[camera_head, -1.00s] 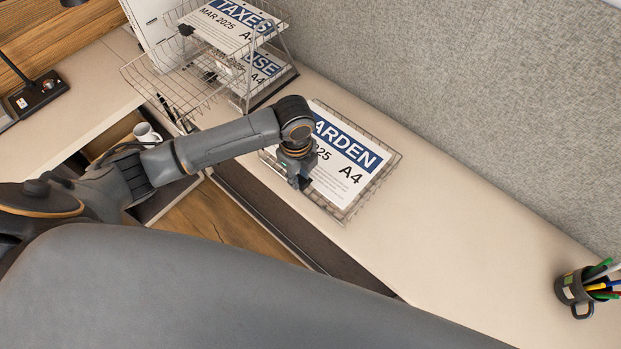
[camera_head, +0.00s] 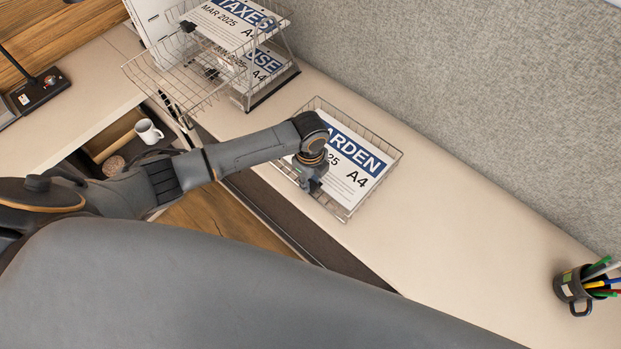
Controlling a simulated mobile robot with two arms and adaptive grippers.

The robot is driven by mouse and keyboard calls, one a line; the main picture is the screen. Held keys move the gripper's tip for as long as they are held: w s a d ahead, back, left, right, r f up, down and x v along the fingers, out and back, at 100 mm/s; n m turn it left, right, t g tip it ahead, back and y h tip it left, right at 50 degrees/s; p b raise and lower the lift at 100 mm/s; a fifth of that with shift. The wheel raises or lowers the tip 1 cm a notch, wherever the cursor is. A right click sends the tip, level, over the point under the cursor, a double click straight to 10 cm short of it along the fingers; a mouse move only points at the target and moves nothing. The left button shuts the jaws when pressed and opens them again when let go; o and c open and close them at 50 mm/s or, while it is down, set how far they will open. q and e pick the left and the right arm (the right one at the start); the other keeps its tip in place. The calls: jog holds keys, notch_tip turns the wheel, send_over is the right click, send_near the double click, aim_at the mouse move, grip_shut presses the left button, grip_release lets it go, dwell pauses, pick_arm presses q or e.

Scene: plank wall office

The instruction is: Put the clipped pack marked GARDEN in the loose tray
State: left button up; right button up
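The clipped pack marked GARDEN (camera_head: 365,166) is a white A4 sheet pack with a blue title band, its left part hidden behind my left wrist. It lies within the outline of the loose wire tray (camera_head: 386,174) on the desk; whether it rests fully on the tray floor is hard to tell. My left gripper (camera_head: 309,186) points down at the pack's near left edge, inside the tray's near side. It appears shut on that edge, though its fingertips are mostly hidden. My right gripper is out of view.
A tiered wire rack (camera_head: 272,92) holds a TAXES pack (camera_head: 232,22) and another pack below. A pen cup (camera_head: 574,288) stands at the far right. A white mug (camera_head: 148,131) sits in an open drawer. The desk right of the tray is clear.

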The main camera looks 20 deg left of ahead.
pick_arm(q)
jog(key=shift+o, duration=1.2)
jog(key=shift+r, duration=0.2)
notch_tip(320, 180, up, 12)
jog(key=shift+b, duration=0.4)
jog(key=shift+s+f, duration=0.1)
jog(key=shift+f, duration=0.05)
